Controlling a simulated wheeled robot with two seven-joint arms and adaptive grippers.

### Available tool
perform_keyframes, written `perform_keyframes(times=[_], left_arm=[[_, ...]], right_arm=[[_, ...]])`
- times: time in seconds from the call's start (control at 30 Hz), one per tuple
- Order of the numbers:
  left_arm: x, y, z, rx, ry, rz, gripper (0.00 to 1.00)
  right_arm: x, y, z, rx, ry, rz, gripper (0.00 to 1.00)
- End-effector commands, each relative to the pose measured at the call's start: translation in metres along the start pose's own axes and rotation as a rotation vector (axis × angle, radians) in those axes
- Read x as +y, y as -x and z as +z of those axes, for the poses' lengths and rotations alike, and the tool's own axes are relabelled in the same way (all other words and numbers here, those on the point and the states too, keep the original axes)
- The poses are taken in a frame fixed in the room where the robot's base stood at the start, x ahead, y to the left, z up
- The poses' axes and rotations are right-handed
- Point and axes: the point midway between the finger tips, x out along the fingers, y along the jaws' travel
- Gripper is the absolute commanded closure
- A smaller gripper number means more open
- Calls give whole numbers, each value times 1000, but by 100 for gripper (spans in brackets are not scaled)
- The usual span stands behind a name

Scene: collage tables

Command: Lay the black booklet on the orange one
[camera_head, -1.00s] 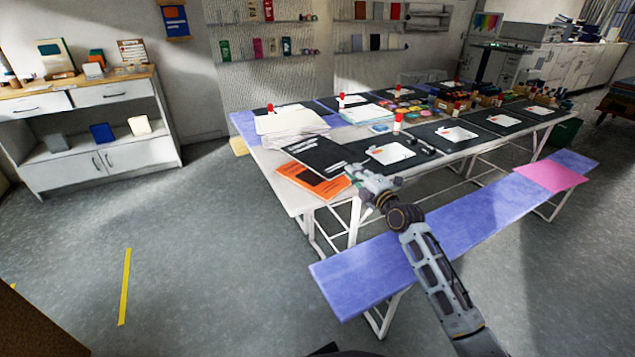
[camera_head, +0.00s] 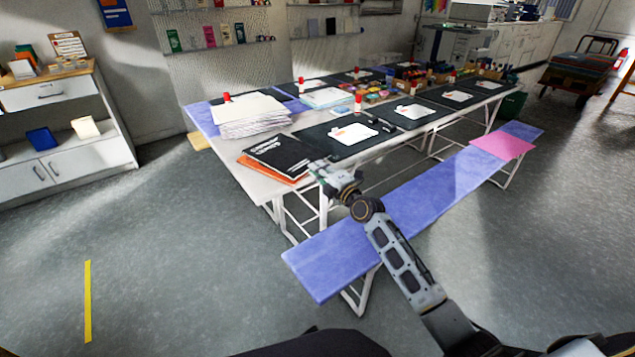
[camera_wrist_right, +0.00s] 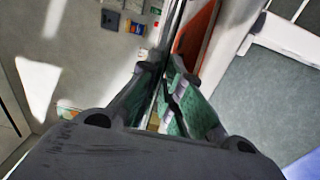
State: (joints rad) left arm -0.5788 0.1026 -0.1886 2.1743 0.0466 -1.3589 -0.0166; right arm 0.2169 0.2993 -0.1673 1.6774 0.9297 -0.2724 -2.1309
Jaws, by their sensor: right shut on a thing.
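The black booklet (camera_head: 280,154) with white lettering is over the near left corner of the table. The orange booklet (camera_head: 262,170) lies under it, and only a strip shows along its front and left side. I cannot tell whether the two touch. My right gripper (camera_head: 316,166) is shut on the black booklet's right edge. In the right wrist view, the green-padded fingers (camera_wrist_right: 166,92) pinch the black booklet (camera_wrist_right: 174,28), seen nearly edge-on, with the orange booklet (camera_wrist_right: 196,38) beside it. My left gripper is not in view.
The white table (camera_head: 228,157) holds a paper stack (camera_head: 245,128) behind the booklets and black mats (camera_head: 318,142) to the right, with cards and craft supplies. A blue bench (camera_head: 330,262) stands in front.

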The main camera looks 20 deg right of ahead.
Motion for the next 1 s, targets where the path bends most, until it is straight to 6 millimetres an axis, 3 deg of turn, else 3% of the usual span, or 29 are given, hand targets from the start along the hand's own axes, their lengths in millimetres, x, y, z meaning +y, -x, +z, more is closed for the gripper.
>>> perform_keyframes(times=[0.43,0.6,0.83,1.0], left_arm=[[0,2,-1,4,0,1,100],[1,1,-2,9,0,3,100],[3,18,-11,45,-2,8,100],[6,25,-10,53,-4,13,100]], right_arm=[[-4,0,0,0,1,1,100],[-17,1,0,0,0,-1,100],[-37,1,0,-1,0,0,100],[-40,1,0,-1,1,1,100]])
